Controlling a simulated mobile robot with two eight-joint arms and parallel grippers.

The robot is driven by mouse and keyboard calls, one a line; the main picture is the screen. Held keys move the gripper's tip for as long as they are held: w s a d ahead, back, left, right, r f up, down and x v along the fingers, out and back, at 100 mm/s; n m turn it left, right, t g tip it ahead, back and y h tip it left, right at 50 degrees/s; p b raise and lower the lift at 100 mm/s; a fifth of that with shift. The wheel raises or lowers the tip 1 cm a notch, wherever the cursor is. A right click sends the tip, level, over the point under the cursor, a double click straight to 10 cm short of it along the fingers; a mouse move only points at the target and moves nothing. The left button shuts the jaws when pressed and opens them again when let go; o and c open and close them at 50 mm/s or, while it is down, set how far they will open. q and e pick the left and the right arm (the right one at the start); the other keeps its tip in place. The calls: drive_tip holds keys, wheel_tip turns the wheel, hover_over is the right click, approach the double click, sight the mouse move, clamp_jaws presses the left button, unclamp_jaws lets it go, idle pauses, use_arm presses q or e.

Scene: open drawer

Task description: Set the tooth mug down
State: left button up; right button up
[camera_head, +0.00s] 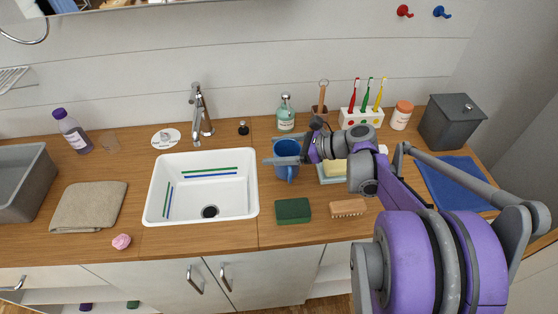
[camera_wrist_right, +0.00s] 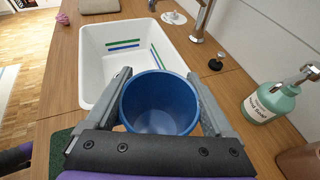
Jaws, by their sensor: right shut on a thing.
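The tooth mug is a blue cup (camera_head: 288,172) at the right side of the sink, with its handle toward the front edge. My right gripper (camera_head: 284,158) is shut on it. In the right wrist view the mug (camera_wrist_right: 160,103) is upright between the two fingers (camera_wrist_right: 158,76), and its inside looks empty. I cannot tell whether its base touches the counter, as the gap below is not clear. My left gripper is not in view.
A white sink (camera_head: 151,200) lies left of the mug. A green sponge (camera_head: 293,210) and a wooden brush (camera_head: 347,208) lie in front. A soap bottle (camera_head: 286,115) stands behind; a tray with a yellow sponge (camera_head: 335,168) is to the right. The wooden counter (camera_head: 263,225) is narrow here.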

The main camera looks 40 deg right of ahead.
drive_tip(key=shift+f, duration=1.75)
drive_tip(key=shift+b, duration=0.3)
drive_tip(key=shift+f, duration=0.2)
drive_tip(key=o, duration=1.4)
drive_tip(key=shift+r, duration=0.15)
drive_tip(key=shift+s+d+r, duration=0.1)
drive_tip(key=shift+s+r, duration=0.05)
drive_tip(key=v, duration=1.1)
drive_tip(key=shift+s+d+r, duration=0.15)
drive_tip(key=shift+s, duration=0.15)
